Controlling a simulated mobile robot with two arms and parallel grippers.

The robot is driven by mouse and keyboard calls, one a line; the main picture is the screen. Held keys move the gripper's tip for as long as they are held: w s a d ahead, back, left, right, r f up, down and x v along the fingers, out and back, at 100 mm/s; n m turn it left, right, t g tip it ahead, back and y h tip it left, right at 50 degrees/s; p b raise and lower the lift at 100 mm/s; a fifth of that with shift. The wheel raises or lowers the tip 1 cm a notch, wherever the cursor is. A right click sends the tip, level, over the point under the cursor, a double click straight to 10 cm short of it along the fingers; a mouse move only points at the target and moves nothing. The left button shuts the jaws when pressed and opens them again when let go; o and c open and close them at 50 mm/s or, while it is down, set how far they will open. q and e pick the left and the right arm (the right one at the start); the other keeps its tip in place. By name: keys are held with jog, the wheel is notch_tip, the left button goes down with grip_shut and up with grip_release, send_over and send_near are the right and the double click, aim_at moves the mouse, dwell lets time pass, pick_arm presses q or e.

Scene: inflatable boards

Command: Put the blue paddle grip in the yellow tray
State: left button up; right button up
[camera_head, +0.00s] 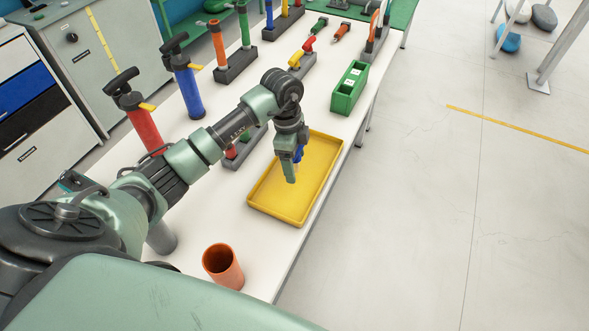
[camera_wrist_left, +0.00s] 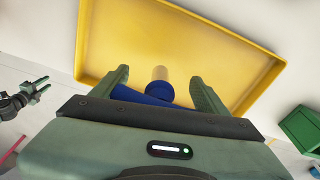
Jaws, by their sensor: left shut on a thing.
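My left gripper (camera_head: 291,180) is above the yellow tray (camera_head: 259,203), pointing down and shut on the blue paddle grip (camera_head: 299,154). In the left wrist view the grip (camera_wrist_left: 158,91) lies between the two fingers (camera_wrist_left: 162,88), blue with a tan round end. The fingers hide part of it. The tray (camera_wrist_left: 95,45) is below it, and its visible floor is empty. I cannot tell whether the grip touches the tray. My right gripper (camera_wrist_left: 40,89) shows small at the left of the left wrist view, its fingers apart and empty.
An orange cup (camera_head: 223,266) stands near the table's near edge. A green box (camera_head: 349,90) stands beyond the tray. A red pump (camera_head: 138,121) and a blue pump (camera_head: 186,84) stand to the left. Grey racks with coloured handles are farther back.

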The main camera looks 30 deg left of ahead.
pick_arm(q)
notch_tip(320, 180, down, 4)
jog(key=shift+f+p, duration=0.1)
jog(key=shift+p, duration=0.2)
jog(key=shift+f, duration=0.25)
jog(key=shift+f, duration=0.15)
jog(key=o, duration=1.8)
jog(key=r, duration=0.4)
jog(key=a+r+b, duration=0.1)
jog(key=r, duration=0.7)
jog(key=shift+s+a+r+b, duration=0.15)
jog(key=shift+a+b, duration=0.05)
jog(key=shift+b, duration=0.2)
